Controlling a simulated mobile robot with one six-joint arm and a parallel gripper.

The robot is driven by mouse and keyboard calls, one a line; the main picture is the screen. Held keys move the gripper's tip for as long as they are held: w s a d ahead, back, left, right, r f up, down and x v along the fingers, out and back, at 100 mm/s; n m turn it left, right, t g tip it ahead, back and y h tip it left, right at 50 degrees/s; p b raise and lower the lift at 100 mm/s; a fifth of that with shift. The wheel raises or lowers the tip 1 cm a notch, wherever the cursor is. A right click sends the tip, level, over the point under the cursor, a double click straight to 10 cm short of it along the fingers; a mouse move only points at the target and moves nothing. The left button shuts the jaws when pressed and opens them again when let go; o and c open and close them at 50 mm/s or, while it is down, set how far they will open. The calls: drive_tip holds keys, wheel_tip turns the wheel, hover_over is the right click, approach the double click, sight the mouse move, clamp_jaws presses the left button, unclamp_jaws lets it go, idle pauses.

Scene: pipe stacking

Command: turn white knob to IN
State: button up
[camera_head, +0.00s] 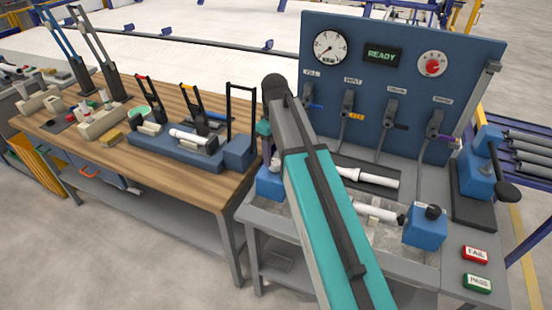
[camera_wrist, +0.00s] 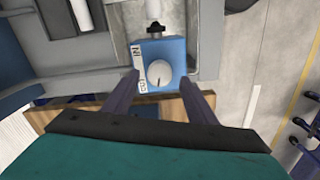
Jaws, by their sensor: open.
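The white knob (camera_wrist: 158,73) is on top of a blue block (camera_wrist: 174,50) in the wrist view. A small dark mark shows near the knob's lower edge, and white IN and OUT labels (camera_wrist: 138,68) run down the block's left side, IN above OUT. My gripper (camera_wrist: 160,77) is open, with one dark finger on each side of the knob and block. I cannot tell whether either finger touches. In the head view a blue block (camera_head: 270,184) shows partly behind my arm, and my gripper's fingers are hidden there.
The test bench carries a blue panel (camera_head: 400,60) with a gauge, a READY display and several hanging levers. A white pipe (camera_head: 375,211), another blue block (camera_head: 425,228) and FAIL (camera_head: 475,254) and PASS (camera_head: 477,283) buttons lie to the right. A wooden table (camera_head: 185,170) stands left.

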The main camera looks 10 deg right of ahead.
sight(275, 162)
drive_tip(key=shift+s+f+p, duration=0.1)
drive_tip(key=shift+f+p, duration=0.2)
drive_tip(key=shift+f, duration=1.25)
drive_tip(key=c, duration=1.1)
drive_tip(key=shift+o, duration=0.2)
drive_tip(key=shift+d, duration=0.1)
